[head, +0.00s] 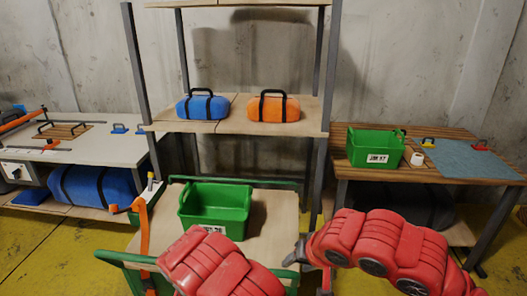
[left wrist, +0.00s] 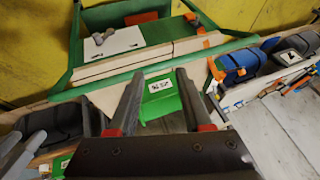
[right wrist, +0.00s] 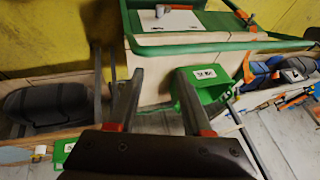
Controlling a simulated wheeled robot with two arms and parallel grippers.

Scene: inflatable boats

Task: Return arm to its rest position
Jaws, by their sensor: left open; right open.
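My right arm (head: 385,250) is red and comes in from the lower right of the head view. My right gripper (head: 312,265) hangs in front of the shelf rack, beside the cart's right side. In the right wrist view its two fingers (right wrist: 158,78) are apart with nothing between them. My left arm (head: 215,265) is at the bottom middle of the head view, its gripper hidden there. In the left wrist view the left gripper's fingers (left wrist: 157,80) are apart and empty. A green bin (head: 215,208) stands beyond on the cart and also shows in both wrist views.
The cart (head: 272,215) has green rails close to my arms. The rack's shelf (head: 225,127) holds a blue bag (head: 202,105) and an orange bag (head: 273,107). A wooden table (head: 350,173) at right bears another green bin (head: 375,147). A workbench (head: 85,148) stands at left.

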